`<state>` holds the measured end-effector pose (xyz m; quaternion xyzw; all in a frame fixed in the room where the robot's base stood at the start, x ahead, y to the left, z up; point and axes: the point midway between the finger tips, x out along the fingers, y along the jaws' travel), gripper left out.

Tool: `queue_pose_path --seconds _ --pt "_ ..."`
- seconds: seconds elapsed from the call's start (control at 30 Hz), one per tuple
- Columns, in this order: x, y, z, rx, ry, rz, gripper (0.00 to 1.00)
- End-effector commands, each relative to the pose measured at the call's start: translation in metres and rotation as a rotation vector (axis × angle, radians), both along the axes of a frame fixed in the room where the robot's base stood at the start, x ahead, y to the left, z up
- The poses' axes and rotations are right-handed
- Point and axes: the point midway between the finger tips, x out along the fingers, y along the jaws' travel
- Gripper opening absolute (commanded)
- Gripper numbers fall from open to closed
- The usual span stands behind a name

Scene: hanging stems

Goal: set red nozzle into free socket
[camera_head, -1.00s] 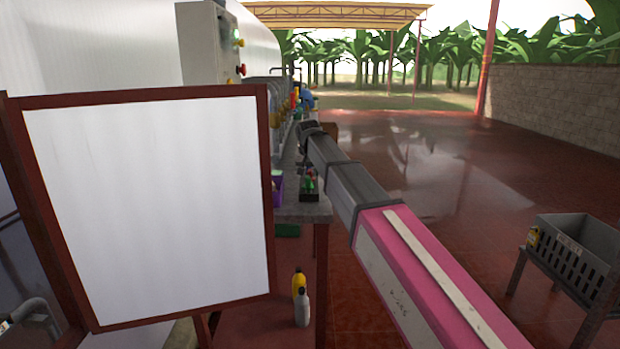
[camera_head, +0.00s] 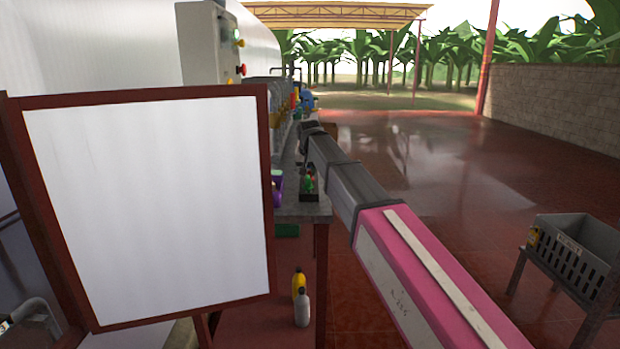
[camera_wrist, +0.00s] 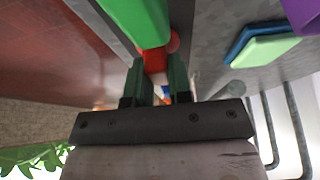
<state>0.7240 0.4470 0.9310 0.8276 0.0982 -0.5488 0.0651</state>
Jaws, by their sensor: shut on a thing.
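The red nozzle (camera_wrist: 155,60) is between the green fingertips of my gripper (camera_wrist: 157,72) in the wrist view, and the fingers are shut on it. A large green piece (camera_wrist: 138,20) lies right beyond it and covers part of the view. In the head view, a small black holder (camera_head: 309,197) with green and red parts in it stands at the near end of the grey bench (camera_head: 302,213). My gripper is not clearly visible in the head view. I cannot make out the free socket in either view.
A white panel in a dark red frame (camera_head: 148,205) blocks the left of the head view. A purple container (camera_head: 277,188) stands beside the holder. A yellow bottle (camera_head: 299,284) and a grey bottle (camera_head: 302,308) stand low by the bench. Open floor lies right, with a grey crate (camera_head: 575,250).

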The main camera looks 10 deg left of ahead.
Motion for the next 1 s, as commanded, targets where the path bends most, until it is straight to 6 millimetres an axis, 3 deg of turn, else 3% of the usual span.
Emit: queue_pose_path --seconds 1.0 --pt "0.0 0.0 0.022 -0.001 0.0 -0.001 0.0"
